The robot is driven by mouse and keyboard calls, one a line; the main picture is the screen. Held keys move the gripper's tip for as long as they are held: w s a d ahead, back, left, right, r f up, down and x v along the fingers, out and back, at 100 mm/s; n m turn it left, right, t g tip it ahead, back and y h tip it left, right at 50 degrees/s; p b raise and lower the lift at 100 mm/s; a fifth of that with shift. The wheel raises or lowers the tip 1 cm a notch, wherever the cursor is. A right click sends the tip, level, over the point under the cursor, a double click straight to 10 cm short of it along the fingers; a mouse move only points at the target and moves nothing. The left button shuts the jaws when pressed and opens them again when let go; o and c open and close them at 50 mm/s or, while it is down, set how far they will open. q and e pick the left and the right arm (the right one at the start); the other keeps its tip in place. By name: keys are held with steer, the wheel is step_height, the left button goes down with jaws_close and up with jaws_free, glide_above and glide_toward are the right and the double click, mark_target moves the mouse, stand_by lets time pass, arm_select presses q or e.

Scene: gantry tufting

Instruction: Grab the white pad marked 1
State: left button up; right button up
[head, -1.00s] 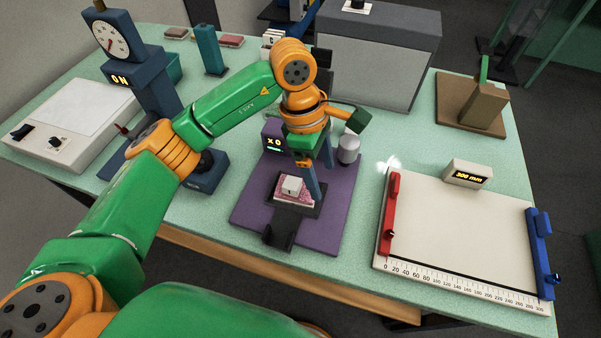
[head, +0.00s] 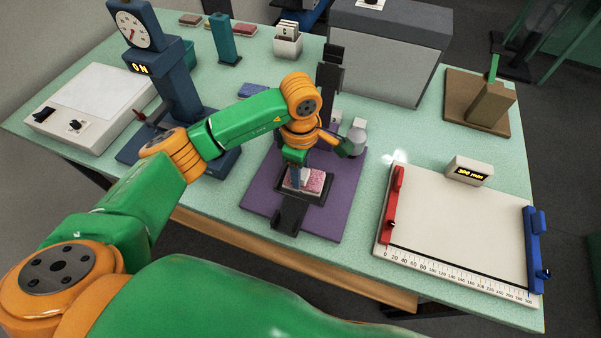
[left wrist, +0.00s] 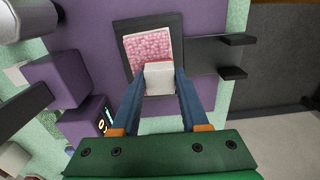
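The white pad (head: 304,174) is a small block over a pink tufted patch (head: 316,183) in a dark frame on a purple base (head: 258,198). My left gripper (head: 302,170) points down at it and partly hides it in the head view. In the left wrist view the white pad (left wrist: 159,78) sits between the two blue fingertips, with no clear gap on either side. The pink patch (left wrist: 150,46) shows behind it. The mark on the pad is not readable now. Whether the pad touches the patch is unclear. My right gripper is out of view.
A dark upright post (head: 330,75) stands behind the patch. A dial press (head: 170,85) stands left, and a white ruled board (head: 460,230) with red and blue clamps lies right. A grey box (head: 385,60) is at the back.

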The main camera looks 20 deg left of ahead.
arm_select(q)
jaws_close()
